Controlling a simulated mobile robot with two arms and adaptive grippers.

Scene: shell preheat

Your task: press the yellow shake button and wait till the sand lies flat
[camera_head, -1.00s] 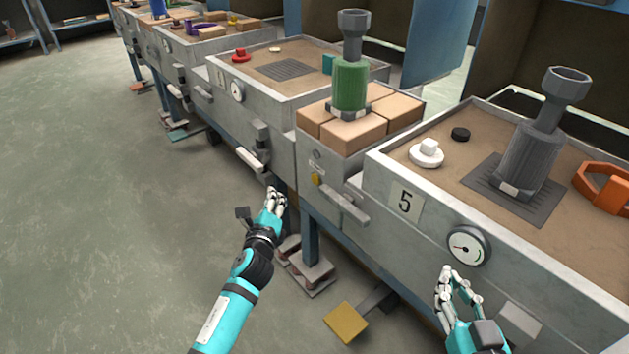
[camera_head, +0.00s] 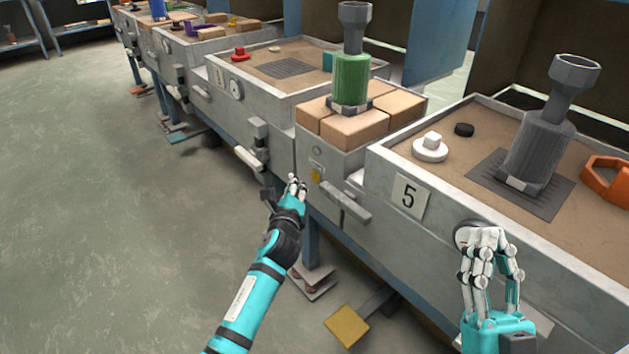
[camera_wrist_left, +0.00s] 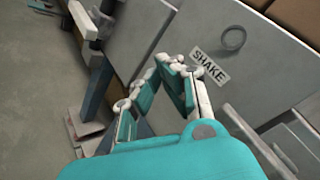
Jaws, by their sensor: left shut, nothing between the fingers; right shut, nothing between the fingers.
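The small yellow button (camera_head: 315,176) is on the front panel of the middle unit, below a round grey fitting. My left gripper (camera_head: 297,183) is shut and empty, with its fingertips just left of the button; I cannot tell if they touch it. In the left wrist view, the shut fingers (camera_wrist_left: 168,65) are beside the SHAKE label (camera_wrist_left: 210,66), and no yellow button shows. Brown sand (camera_head: 408,157) fills the station 5 box, its surface looking mostly flat. My right gripper (camera_head: 485,238) is shut and empty before the station 5 gauge, partly hiding it.
A green cylinder (camera_head: 351,82) stands among tan blocks (camera_head: 355,128) on the middle unit. A grey lever (camera_head: 345,203) juts out right of the button. A yellow pedal (camera_head: 346,326) is near the floor. The floor at left is clear.

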